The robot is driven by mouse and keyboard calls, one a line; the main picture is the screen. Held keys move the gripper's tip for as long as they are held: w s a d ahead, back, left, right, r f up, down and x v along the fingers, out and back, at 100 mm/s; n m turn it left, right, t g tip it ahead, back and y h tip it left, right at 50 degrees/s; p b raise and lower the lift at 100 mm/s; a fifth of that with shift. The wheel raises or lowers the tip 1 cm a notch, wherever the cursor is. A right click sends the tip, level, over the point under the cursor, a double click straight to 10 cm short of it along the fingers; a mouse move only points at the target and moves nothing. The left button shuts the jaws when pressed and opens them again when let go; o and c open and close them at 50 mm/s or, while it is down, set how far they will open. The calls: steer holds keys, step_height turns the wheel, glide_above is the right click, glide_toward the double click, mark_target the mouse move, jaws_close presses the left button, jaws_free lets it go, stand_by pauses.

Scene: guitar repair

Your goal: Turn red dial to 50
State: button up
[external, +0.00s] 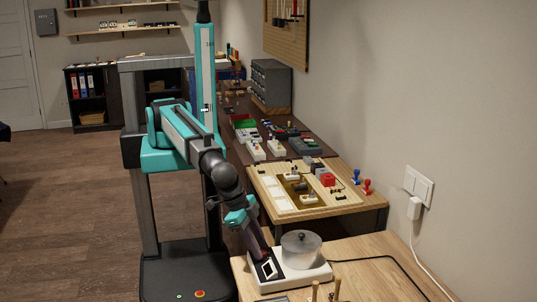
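My gripper (259,245) reaches down at the left end of a white appliance (308,272), close to its small framed panel (269,268). I cannot tell whether it touches the appliance, or whether its fingers are open or shut. A clear lidded pot (301,252) with a dark knob stands on the appliance. I cannot make out a red dial there; the gripper covers part of the appliance's left end.
The light wooden table (385,280) has bare room right of the appliance, crossed by a black cable (374,258). Wooden pegs (315,291) stand at the front edge. Behind is the wooden tray (262,187) with small parts. A wall with a plugged-in adapter (414,208) bounds the right.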

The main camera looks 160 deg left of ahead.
jaws_close()
steer(key=shift+s+m, duration=0.1)
steer(key=shift+m, duration=0.2)
steer(key=m, duration=0.2)
steer(key=m+t+h+b, duration=0.1)
steer(key=m, duration=0.1)
steer(key=shift+s+a+m+t, duration=0.15)
steer(key=shift+a+m+t, duration=0.05)
steer(key=shift+m+t, duration=0.1)
steer(key=shift+a+m+t+h+b, duration=0.15)
steer(key=shift+m+h, duration=0.3)
steer(key=shift+m, duration=0.6)
steer(key=shift+a+m+t+h+b, duration=0.15)
steer(key=shift+m+h, duration=0.25)
steer(key=shift+m, duration=0.7)
steer(key=shift+m+t+h+b, duration=0.25)
steer(key=shift+m+h, duration=0.2)
steer(key=shift+m, duration=0.6)
jaws_free()
